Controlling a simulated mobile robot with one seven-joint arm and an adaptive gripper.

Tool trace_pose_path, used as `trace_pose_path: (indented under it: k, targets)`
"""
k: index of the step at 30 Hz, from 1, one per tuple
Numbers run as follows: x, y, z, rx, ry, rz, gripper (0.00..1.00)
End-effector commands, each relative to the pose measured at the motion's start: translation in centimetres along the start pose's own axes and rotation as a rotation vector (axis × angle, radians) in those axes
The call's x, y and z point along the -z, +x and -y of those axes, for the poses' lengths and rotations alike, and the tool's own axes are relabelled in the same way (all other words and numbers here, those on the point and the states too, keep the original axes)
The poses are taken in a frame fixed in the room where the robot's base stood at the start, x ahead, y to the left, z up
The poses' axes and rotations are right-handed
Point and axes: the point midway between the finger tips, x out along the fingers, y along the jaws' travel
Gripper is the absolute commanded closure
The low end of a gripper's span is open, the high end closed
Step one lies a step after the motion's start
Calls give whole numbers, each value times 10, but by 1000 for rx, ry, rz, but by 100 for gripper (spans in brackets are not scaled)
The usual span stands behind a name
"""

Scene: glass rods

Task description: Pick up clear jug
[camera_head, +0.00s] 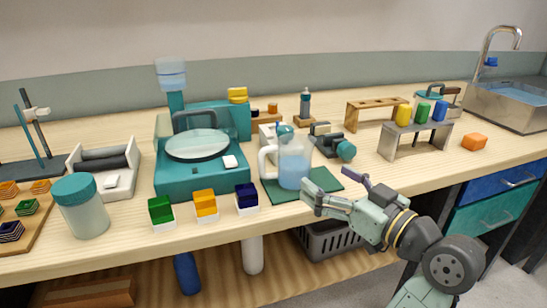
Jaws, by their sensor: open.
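The clear jug (294,160) stands upright on a dark green mat (325,180) near the front of the bench. It holds a bluish content in its lower part, and its pale handle (265,163) is on the left side. My gripper (338,189) is open and empty, just in front and to the right of the jug. Its left finger is close to the jug's lower right in the picture; I cannot tell whether they touch.
A teal machine (203,180) with a round lid stands left of the jug, with green, yellow and navy blocks before it. A grey rack (415,138) with coloured cylinders stands right. The bench front right is fairly clear.

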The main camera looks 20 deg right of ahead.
Motion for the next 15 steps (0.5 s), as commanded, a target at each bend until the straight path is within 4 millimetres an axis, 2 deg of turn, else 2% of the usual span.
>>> trace_pose_path:
  k: [2, 9, 15]
  targets:
    - [-2, -1, -2, -2, 1, 6, 18]
    - [-1, 36, -2, 0, 2, 7, 18]
    - [-2, 52, -2, -2, 0, 6, 18]
